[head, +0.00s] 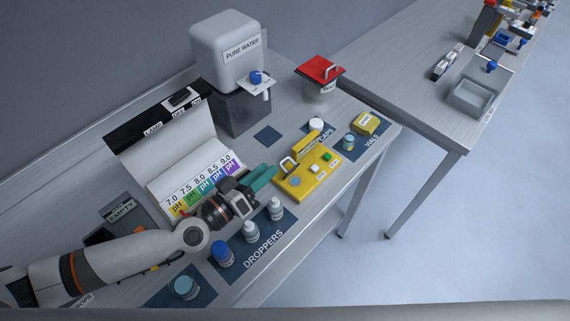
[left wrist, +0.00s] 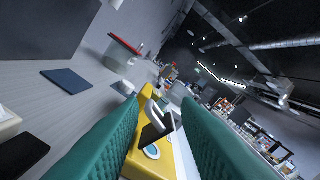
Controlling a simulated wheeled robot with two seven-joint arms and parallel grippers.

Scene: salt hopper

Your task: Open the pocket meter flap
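The yellow pocket meter (head: 318,178) lies on the table right of the pH colour chart. It has a pale loop handle (head: 288,163) at its left end, a round pale-blue spot and small green and white parts on top. My left gripper (head: 264,178), with teal fingers, is just left of the meter, pointing at its handle end. In the left wrist view the teal fingers (left wrist: 160,140) are apart, with the meter (left wrist: 138,160) and its loop handle (left wrist: 155,112) beyond and between them. I cannot tell the flap's exact angle. My right gripper is not in view.
Dropper bottles (head: 250,232) stand in front of the left gripper. The pH chart (head: 205,185) is behind it. A blue mat (head: 268,136) is bare.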

